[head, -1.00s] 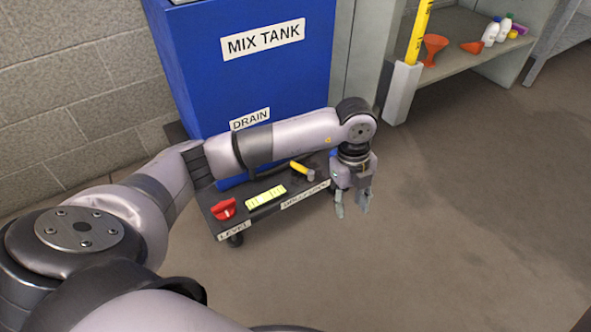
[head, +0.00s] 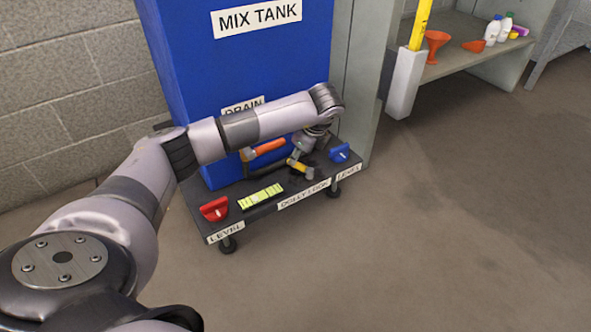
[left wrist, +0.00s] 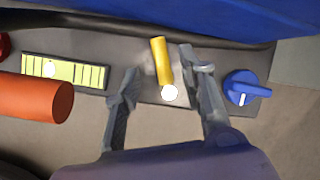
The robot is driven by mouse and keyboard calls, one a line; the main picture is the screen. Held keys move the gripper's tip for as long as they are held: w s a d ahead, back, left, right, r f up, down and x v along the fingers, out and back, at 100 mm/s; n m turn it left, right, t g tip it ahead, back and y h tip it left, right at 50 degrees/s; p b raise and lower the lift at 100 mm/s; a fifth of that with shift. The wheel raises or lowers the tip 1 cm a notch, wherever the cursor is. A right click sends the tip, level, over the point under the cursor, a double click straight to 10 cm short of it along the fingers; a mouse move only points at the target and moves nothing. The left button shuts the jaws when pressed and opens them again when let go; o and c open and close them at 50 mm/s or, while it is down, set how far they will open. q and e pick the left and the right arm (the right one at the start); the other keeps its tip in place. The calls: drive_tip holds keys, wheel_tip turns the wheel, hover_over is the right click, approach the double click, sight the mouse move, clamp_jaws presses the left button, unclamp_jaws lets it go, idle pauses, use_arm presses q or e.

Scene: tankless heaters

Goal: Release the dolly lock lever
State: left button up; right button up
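The dolly lock lever is a yellow handle (head: 297,165) on the dark dolly deck (head: 245,215), behind the DOLLY LOCK label (head: 303,195). It also shows in the left wrist view as a yellow bar (left wrist: 160,58) with a pale round end. My left gripper (left wrist: 160,72) is open, with one finger on either side of the lever; gaps show on both sides and I see no grip on it. In the head view my arm partly hides the gripper and the lever's base. My right gripper is not in view.
A red knob (head: 214,209), a yellow-green level (head: 261,196) and a blue knob (head: 339,153) sit on the deck. An orange handle (head: 265,148) is by the DRAIN label, close to my gripper. The blue mix tank (head: 250,60) stands behind.

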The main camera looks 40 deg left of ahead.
sight(297, 166)
use_arm(q)
drive_tip(key=b+x, duration=0.2)
drive_tip(key=x, duration=0.3)
drive_tip(key=shift+a+f+b, duration=0.1)
drive_tip(key=shift+f+b, duration=0.2)
drive_tip(key=shift+b, duration=0.1)
drive_tip(key=shift+c, duration=0.3)
clamp_jaws()
